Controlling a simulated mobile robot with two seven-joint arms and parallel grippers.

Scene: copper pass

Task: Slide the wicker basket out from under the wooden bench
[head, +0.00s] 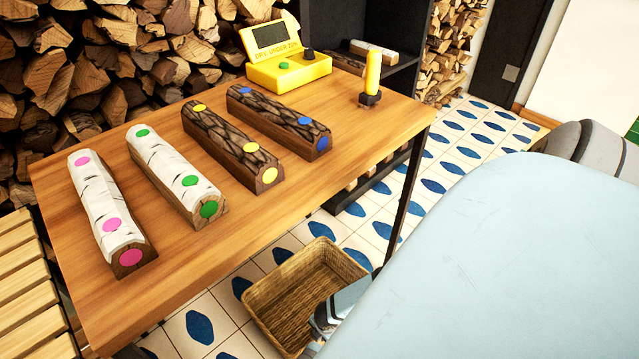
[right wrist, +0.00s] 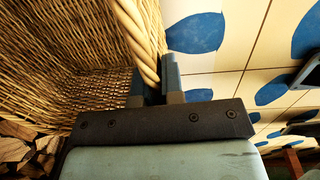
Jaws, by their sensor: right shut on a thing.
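The wicker basket (head: 262,295) stands on the tiled floor in front of the wooden bench (head: 330,165). In the head view its far rim shows whole, with a strip of tile between it and the bench's front edge. It looks empty inside. My right gripper (head: 340,306) is at the basket's near right side, partly hidden behind my pale blue arm. In the right wrist view the gripper (right wrist: 155,88) is shut on the rim of the basket (right wrist: 75,45), one finger on each side of the wall. My left gripper is not in view.
Several colour-dotted logs (head: 233,142), a yellow scale (head: 290,70) and a yellow candle-like piece (head: 372,72) are on the bench. A dark bench leg (head: 402,200) stands right of the basket. A slatted wooden seat (head: 25,285) is at left. Tiled floor (head: 470,150) is open beyond.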

